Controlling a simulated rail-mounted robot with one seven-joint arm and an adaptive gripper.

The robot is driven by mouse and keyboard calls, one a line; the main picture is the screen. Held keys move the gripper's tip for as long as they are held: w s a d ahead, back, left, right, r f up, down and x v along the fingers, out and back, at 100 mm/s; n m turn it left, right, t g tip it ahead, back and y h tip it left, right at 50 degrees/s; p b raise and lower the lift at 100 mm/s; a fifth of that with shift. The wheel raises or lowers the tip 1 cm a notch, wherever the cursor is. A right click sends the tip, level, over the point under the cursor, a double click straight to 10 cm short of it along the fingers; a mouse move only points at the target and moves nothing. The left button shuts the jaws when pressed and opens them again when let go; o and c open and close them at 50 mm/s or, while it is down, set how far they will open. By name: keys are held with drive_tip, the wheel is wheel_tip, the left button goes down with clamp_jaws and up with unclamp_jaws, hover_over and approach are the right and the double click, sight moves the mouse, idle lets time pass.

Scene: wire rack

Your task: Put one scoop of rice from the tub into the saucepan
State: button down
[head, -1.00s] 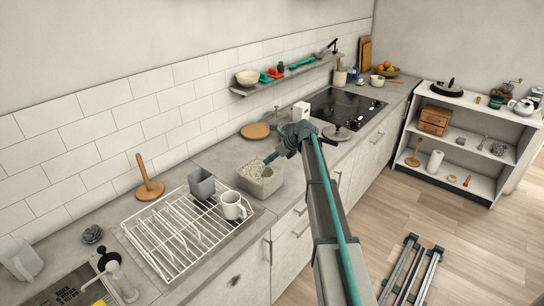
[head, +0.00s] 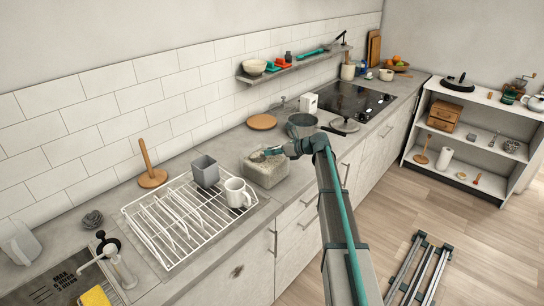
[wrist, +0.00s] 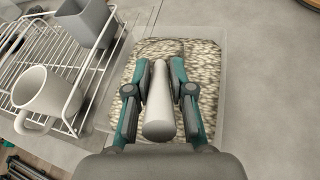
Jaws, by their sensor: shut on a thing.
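The clear tub of rice (head: 265,175) stands on the counter right of the dish rack; its pale grains (wrist: 205,70) fill much of the wrist view. My gripper (head: 268,153) is low over the tub and shut on the scoop's pale round handle (wrist: 158,105). The handle lies between both fingers (wrist: 159,88). The scoop's head points away from me, at or in the rice; I cannot clearly tell how much it holds. The grey saucepan (head: 302,127) stands on the counter just beyond the tub, short of the hob; its inside is partly in view.
The white wire rack (head: 172,225) holds a grey cup (head: 205,172) and a white mug (head: 237,192), close left of the tub. A round wooden board (head: 262,122) and a lid (head: 343,125) lie near the saucepan. The black hob (head: 355,100) is clear.

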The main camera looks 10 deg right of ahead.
drive_tip(key=shift+s+d+r+t+y+b, duration=0.2)
drive_tip(key=shift+d+r+t+y+b, duration=0.1)
drive_tip(key=shift+r+t+y, duration=0.25)
wheel_tip(320, 180, up, 3)
drive_tip(key=shift+r+p, duration=0.2)
drive_tip(key=shift+p, duration=1)
drive_tip(key=shift+s+d, duration=0.15)
drive_tip(key=shift+s+d+r+y+b, duration=0.2)
drive_tip(key=shift+s+d+r+b, duration=0.1)
drive_tip(key=shift+d, duration=0.2)
drive_tip(key=shift+s+d+r+y+b, duration=0.2)
drive_tip(key=shift+s+d, duration=0.1)
drive_tip(key=shift+d, duration=0.2)
drive_tip(key=shift+d+r+t+p, duration=0.1)
drive_tip(key=shift+r+t+p, duration=0.15)
drive_tip(key=shift+r+p, duration=0.75)
drive_tip(key=shift+s+d+y+b, duration=0.15)
drive_tip(key=shift+y+b, duration=0.3)
drive_tip(key=shift+b, duration=0.55)
drive_tip(key=shift+s+d+r+t+y+b, duration=0.1)
drive_tip(key=shift+s+d+t+y+b, duration=0.15)
drive_tip(key=shift+t+y+b, duration=0.35)
drive_tip(key=shift+r, duration=0.1)
